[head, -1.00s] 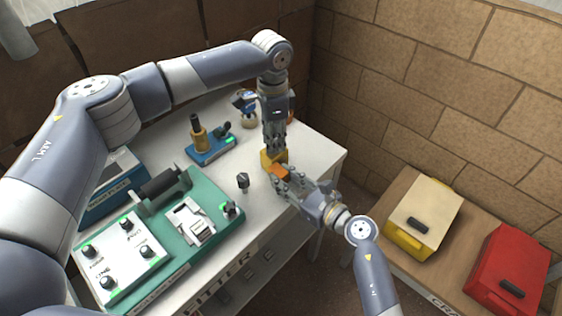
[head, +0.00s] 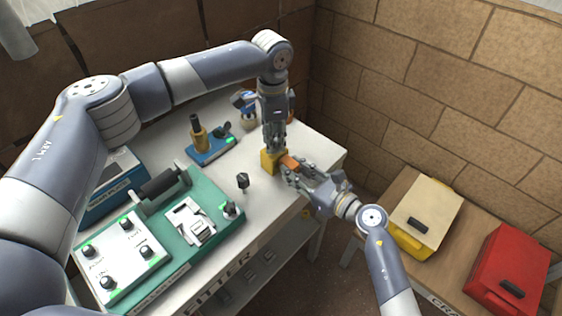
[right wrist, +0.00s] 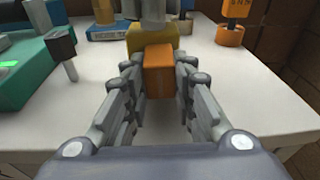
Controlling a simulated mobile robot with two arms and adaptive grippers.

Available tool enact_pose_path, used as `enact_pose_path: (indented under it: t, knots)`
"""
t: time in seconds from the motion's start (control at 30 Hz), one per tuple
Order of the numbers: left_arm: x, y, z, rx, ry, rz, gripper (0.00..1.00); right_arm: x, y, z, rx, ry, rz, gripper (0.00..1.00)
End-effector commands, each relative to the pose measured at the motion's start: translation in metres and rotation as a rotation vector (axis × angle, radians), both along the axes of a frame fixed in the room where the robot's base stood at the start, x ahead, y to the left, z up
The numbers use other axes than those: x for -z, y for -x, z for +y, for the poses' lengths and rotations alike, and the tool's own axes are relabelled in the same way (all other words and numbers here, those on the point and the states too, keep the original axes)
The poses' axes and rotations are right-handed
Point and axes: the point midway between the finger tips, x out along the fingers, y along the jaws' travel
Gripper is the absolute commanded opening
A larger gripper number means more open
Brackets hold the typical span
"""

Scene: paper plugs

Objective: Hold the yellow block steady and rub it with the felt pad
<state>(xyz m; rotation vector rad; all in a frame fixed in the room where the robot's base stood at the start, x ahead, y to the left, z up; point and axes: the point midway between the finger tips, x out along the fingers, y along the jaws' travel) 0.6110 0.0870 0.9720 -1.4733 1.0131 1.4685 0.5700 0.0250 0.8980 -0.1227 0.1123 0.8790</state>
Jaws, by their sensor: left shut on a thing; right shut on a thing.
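The yellow block (head: 268,162) stands on the white table near its right front edge. My left gripper (head: 273,148) points down from above and is shut on the block's top. My right gripper (head: 290,168) comes in from the lower right and is shut on an orange pad (head: 289,162), which looks like the felt pad. The pad is right beside the block's right side. In the right wrist view the pad (right wrist: 159,72) sits between my fingers, in front of the yellow block (right wrist: 140,41). I cannot tell whether they touch.
A green machine (head: 190,222) with a white knob panel (head: 122,257) fills the table's left front. A blue device (head: 211,147) stands behind, and a dark-headed peg (head: 243,182) is near the block. A yellow crate (head: 425,215) and a red crate (head: 507,268) stand on a side bench.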

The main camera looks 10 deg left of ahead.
Motion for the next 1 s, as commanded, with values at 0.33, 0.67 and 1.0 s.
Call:
enact_pose_path:
  t: [0.33, 0.67, 1.0]
  knots:
    - [0.007, 0.004, 0.000, 0.003, -0.004, 0.012, 0.00, 0.001, -0.011, -0.008, 0.000, 0.001, 0.000, 0.05]
    - [0.006, 0.004, 0.000, 0.004, -0.004, 0.013, 0.00, 0.000, -0.020, -0.015, 0.001, 0.001, -0.002, 0.05]
    - [0.006, 0.004, -0.001, 0.004, -0.003, 0.012, 0.00, 0.001, -0.008, -0.003, -0.003, -0.001, 0.002, 0.05]
